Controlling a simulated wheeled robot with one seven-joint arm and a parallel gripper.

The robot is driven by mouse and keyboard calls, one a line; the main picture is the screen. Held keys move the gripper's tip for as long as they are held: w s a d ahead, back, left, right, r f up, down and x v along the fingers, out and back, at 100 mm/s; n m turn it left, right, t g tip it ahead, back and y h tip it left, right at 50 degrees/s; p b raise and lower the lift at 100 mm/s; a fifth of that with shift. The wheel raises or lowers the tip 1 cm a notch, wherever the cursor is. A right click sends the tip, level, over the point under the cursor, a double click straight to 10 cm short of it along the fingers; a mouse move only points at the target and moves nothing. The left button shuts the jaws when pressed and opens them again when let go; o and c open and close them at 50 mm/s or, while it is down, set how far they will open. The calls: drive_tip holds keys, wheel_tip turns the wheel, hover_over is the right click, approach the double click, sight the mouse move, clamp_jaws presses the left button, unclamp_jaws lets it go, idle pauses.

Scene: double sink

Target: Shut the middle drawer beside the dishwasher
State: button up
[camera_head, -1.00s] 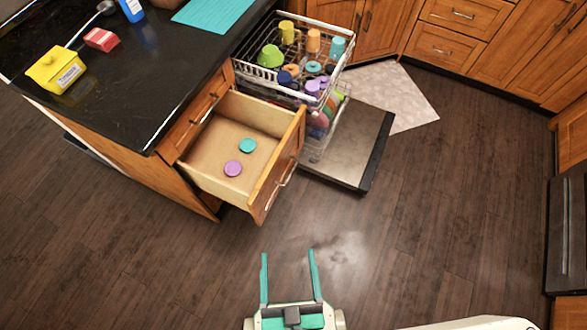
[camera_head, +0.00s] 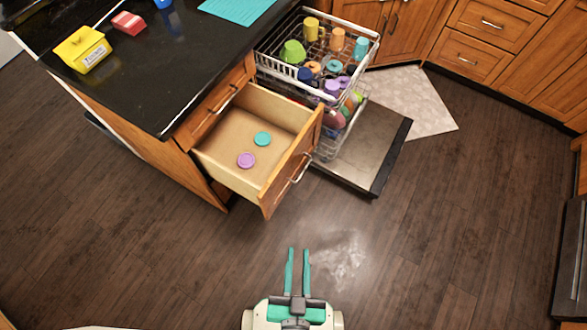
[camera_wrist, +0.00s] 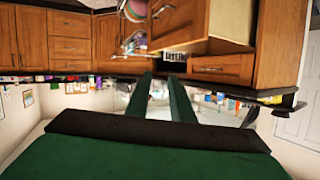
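The middle drawer (camera_head: 222,165) stands pulled well out of the wooden cabinet, left of the open dishwasher (camera_head: 367,150). Its wooden front (camera_head: 291,171) carries a silver bar handle. A teal disc (camera_head: 262,139) and a purple disc (camera_head: 246,160) lie inside. My gripper (camera_head: 298,250) is in front of the drawer, apart from it, over the floor at the bottom of the head view. Its two teal fingers are close together with a narrow gap and nothing between them. The wrist view appears upside down, with the drawer front (camera_wrist: 178,22) at the top, beyond the fingers (camera_wrist: 160,78).
The dishwasher door lies lowered, and its rack (camera_head: 335,45) of colourful dishes is out beside the drawer. A closed drawer (camera_head: 215,108) sits above the open one, under the black counter. Dark floor (camera_head: 400,240) is clear around my gripper.

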drive_tip(key=f+m, duration=0.1)
drive_tip(key=f, duration=0.2)
drive_tip(key=w+d+f+m+g, duration=0.1)
drive_tip(key=f, duration=0.2)
drive_tip(key=d+f+m+g, duration=0.1)
drive_tip(key=f+m, duration=0.1)
drive_tip(key=f, duration=0.1)
drive_tip(key=shift+w+f+h, duration=0.25)
drive_tip(key=shift+f+h, duration=0.05)
drive_tip(key=shift+f, duration=0.1)
clamp_jaws()
drive_tip(key=m+g+y, duration=0.3)
drive_tip(key=m+y, duration=1.4)
drive_tip(key=m, duration=0.1)
approach(283, 168)
drive_tip(key=x, duration=0.6)
drive_tip(key=shift+w+a+r, duration=0.1)
drive_tip(key=shift+a+r, duration=0.05)
